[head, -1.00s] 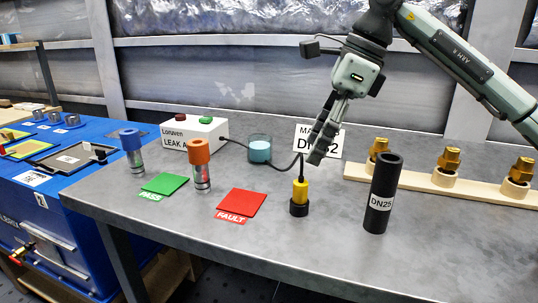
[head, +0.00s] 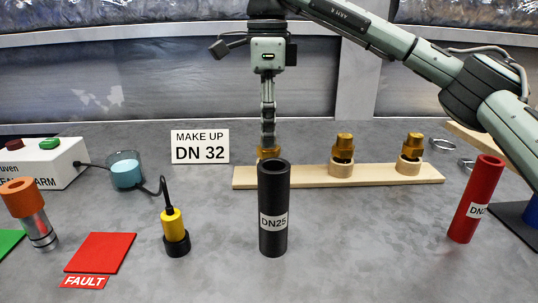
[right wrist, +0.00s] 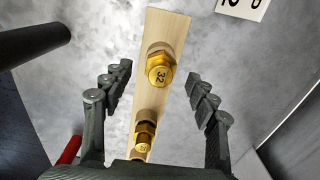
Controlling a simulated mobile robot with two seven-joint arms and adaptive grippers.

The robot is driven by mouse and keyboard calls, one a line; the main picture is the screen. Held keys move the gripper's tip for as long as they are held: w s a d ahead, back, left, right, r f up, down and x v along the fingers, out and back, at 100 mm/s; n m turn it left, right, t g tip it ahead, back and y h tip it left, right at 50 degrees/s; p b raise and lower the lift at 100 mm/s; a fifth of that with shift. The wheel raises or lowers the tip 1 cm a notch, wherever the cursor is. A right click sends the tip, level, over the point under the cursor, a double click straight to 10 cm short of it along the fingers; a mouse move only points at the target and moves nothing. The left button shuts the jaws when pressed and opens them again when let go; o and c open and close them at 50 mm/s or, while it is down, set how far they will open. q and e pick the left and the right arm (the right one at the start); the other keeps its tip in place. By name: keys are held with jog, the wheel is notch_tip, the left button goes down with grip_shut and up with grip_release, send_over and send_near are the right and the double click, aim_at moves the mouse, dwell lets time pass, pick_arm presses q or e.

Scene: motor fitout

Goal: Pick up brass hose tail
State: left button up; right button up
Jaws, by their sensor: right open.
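Three brass hose tails stand in a row on a pale wooden strip (head: 310,178). The left one (head: 265,152) is mostly hidden behind the black DN25 hose (head: 273,215); the middle (head: 343,148) and right (head: 412,146) ones sit upright in round wooden holders. My right gripper (head: 268,145) points down over the left hose tail. In the right wrist view its fingers are spread wide on either side of a hose tail marked 32 (right wrist: 159,71), with clear gaps. Another hose tail (right wrist: 144,136) shows nearer the palm. My left gripper is out of view.
The black DN25 hose stands upright in front of the strip. A red hose (head: 473,200) stands at the right. A sign (head: 200,147) reads "MAKE UP DN 32". A yellow-black plug (head: 173,230), blue-filled cup (head: 126,170) and red FAULT pad (head: 100,252) lie left.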

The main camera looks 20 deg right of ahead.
aim_at(269, 155)
notch_tip(269, 155, down, 3)
jog(key=shift+d+f, duration=0.1)
jog(key=c, duration=1.2)
jog(key=shift+o, duration=0.2)
